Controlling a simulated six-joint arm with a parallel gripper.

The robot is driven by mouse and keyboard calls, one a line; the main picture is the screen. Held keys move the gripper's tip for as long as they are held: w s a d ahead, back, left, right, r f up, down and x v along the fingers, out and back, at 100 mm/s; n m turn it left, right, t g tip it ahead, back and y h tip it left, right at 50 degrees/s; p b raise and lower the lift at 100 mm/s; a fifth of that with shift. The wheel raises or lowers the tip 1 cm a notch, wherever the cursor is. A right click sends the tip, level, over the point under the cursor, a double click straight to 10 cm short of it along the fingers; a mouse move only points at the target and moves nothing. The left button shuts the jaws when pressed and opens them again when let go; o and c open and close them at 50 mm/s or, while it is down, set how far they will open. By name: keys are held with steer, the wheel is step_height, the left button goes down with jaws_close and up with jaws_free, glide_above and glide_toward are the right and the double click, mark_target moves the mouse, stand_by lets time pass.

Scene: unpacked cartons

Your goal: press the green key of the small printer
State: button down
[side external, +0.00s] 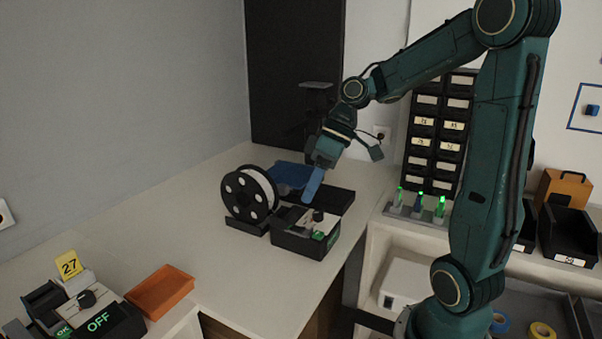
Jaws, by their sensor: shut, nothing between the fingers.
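What looks like the small printer (296,239) is a black box with a grey top, standing on the white counter near its right edge. Its top carries a dark round knob, and a small green key (318,235) shows near its front right. My gripper (307,200) points down from the upper right, its blue fingers shut and empty. The fingertips are over the back part of the printer's top, up and left of the green key. I cannot tell whether they touch the printer; they look apart from the key.
A white spool on a black stand (232,197) stands close left of the printer. A blue bin (290,174) and a black tray (335,197) lie behind. An orange tray (160,291) and a device marked OFF (110,322) are at front left. The middle counter is clear.

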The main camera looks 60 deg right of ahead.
mark_target(323, 231)
steer(key=d+f+n+y, duration=0.1)
steer(key=d+f+y, duration=0.1)
steer(key=d, duration=0.5)
steer(key=shift+w+d+t+y, duration=0.25)
steer(key=shift+t+y, duration=0.15)
steer(key=shift+y, duration=0.2)
steer(key=shift+f, duration=0.15)
steer(key=shift+f, duration=4.3)
steer(key=shift+f, duration=0.95)
steer(key=shift+r, duration=0.95)
steer(key=shift+r, duration=0.15)
